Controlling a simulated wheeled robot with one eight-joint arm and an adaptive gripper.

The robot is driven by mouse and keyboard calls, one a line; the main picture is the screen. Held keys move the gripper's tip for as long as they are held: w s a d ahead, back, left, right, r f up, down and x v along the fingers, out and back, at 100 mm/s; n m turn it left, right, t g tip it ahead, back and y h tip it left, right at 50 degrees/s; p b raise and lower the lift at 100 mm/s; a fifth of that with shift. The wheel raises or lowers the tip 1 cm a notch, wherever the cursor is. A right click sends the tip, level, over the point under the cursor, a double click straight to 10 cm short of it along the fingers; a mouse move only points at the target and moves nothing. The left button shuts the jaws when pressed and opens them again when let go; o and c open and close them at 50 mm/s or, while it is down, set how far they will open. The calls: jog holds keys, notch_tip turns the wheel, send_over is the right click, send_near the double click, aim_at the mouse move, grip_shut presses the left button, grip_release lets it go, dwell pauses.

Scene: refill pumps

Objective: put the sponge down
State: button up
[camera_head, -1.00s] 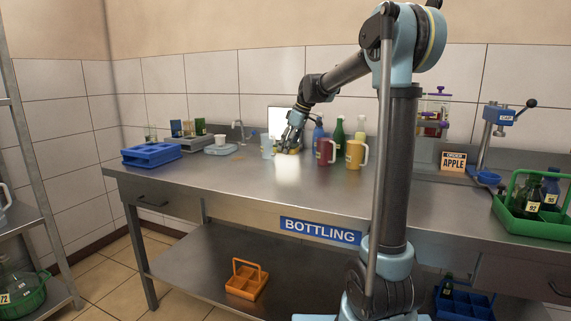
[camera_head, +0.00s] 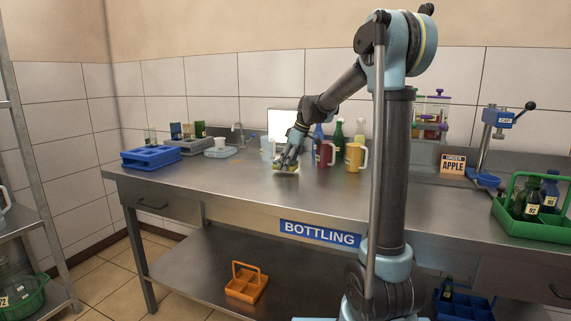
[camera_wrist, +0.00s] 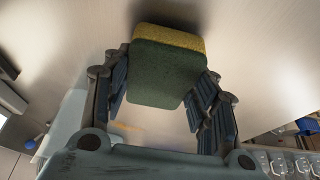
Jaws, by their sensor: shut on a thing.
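The sponge (camera_wrist: 165,70), yellow on one side and dark green on the other, is between the two fingers of my gripper (camera_wrist: 160,100) in the wrist view. My gripper is shut on it. In the head view the sponge (camera_head: 285,169) shows small under my gripper (camera_head: 287,163), low over the steel bench (camera_head: 235,200) near its middle. A dark shadow lies beside the sponge in the wrist view. I cannot tell whether the sponge touches the bench.
A red jug (camera_head: 325,153) and a yellow jug (camera_head: 354,158) stand right of my gripper, with bottles behind. The front of the bench is clear.

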jog(key=shift+f, duration=0.45)
jog(key=o, duration=1.3)
jog(key=shift+r, duration=0.1)
jog(key=shift+r, duration=0.25)
jog(key=v, duration=1.1)
jog(key=w+v, duration=0.1)
jog(key=v, duration=0.5)
jog(key=shift+r, duration=0.4)
